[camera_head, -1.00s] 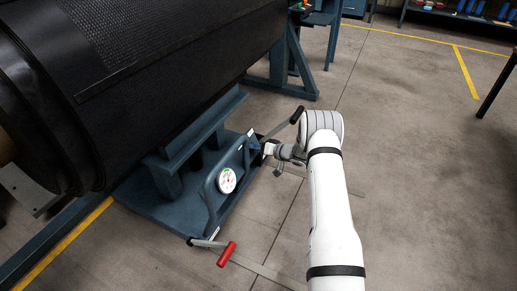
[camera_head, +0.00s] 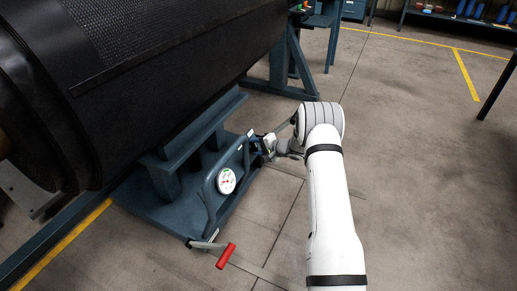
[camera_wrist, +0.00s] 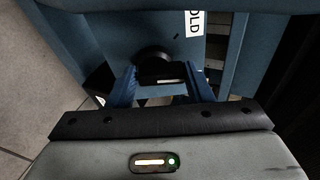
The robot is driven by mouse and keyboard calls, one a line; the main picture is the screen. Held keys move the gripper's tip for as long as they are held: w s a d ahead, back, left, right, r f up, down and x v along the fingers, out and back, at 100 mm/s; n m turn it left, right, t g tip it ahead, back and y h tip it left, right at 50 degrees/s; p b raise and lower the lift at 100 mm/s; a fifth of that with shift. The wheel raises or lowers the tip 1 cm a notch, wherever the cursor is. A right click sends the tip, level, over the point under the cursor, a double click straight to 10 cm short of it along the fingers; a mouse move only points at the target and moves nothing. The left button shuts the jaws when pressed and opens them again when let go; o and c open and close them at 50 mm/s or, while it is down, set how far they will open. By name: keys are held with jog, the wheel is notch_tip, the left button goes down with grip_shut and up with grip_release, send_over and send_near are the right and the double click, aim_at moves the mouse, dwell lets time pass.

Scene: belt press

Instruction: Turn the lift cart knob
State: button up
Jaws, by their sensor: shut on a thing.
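The blue lift cart (camera_head: 150,205) stands under the large black roll in the head view. In the wrist view, the black knob (camera_wrist: 155,58) sits on the cart's blue panel, below a partly cut-off white label (camera_wrist: 194,23) reading "OLD". My gripper (camera_wrist: 158,74) has its two blue fingers on either side of the knob and is shut on it. In the head view my gripper (camera_head: 267,144) is at the cart's right end, and the knob is hidden behind it. The knob's lower part is hard to make out in the dark wrist view.
A round white gauge (camera_head: 226,181) is on the cart's side, beside a bent blue tube handle. The black roll (camera_head: 120,90) overhangs the cart. Open floor (camera_head: 420,180) lies to the right.

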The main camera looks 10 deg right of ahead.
jog(key=m, duration=0.1)
jog(key=m+p, duration=0.1)
jog(key=m, duration=0.2)
jog(key=shift+w+r+g, duration=0.25)
jog(key=shift+r+g, duration=0.05)
jog(key=shift+r, duration=0.05)
jog(key=shift+w+d+f+m+g+p, duration=0.1)
jog(key=shift+m+g+p, duration=0.1)
jog(key=shift+m+p, duration=0.45)
jog(key=shift+f+m+g+p, duration=0.1)
jog(key=shift+m+g+p, duration=0.15)
jog(key=shift+m, duration=0.8)
jog(key=o, duration=0.9)
jog(key=shift+f, duration=0.1)
jog(key=shift+o, duration=0.2)
jog(key=p+v, duration=0.2)
jog(key=v, duration=0.6)
jog(key=shift+p, duration=0.35)
